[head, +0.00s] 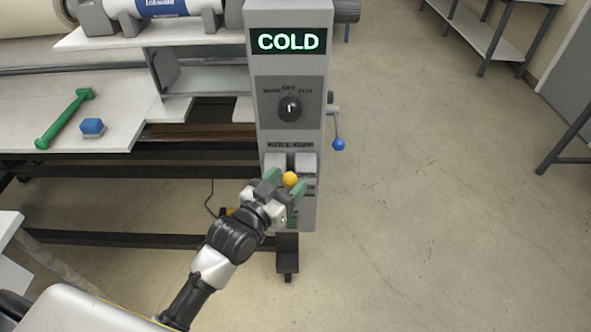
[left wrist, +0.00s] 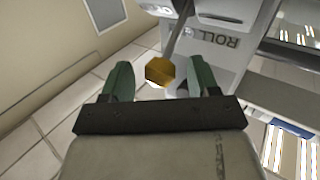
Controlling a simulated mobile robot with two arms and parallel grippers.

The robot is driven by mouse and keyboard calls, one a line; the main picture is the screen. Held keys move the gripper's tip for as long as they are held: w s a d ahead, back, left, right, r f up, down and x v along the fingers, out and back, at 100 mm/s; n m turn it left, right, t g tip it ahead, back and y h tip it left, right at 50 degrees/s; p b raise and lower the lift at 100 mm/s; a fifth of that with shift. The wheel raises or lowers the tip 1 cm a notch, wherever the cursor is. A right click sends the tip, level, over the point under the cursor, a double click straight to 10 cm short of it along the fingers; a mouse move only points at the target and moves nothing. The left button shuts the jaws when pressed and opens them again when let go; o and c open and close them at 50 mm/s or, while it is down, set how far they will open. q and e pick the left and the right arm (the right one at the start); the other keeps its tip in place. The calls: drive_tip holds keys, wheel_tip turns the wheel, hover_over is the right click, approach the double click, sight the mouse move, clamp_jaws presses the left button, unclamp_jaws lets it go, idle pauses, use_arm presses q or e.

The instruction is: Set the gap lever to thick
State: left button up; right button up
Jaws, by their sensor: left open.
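The gap lever's yellow knob (head: 290,179) shows on the front of the grey control column (head: 262,120), under the "ROLL GAP" label. My left gripper (head: 286,188) is at the knob, with its green fingers open on either side of it. In the left wrist view the knob (left wrist: 160,71) sits between the tips of the open left gripper (left wrist: 158,80), with the lever's dark rod running up behind it. I cannot tell whether a finger touches it. The gap scale's markings are mostly hidden by the gripper. My right gripper is not in view.
Above the lever are a dark rotary dial (head: 290,108) and a display (head: 288,41) reading COLD. A crank with a blue knob (head: 338,144) sticks out on the column's right.

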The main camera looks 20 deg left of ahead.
use_arm(q)
drive_tip(key=shift+x, duration=1.55)
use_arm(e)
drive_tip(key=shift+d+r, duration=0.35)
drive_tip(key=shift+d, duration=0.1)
use_arm(q)
drive_tip(key=shift+c, duration=0.2)
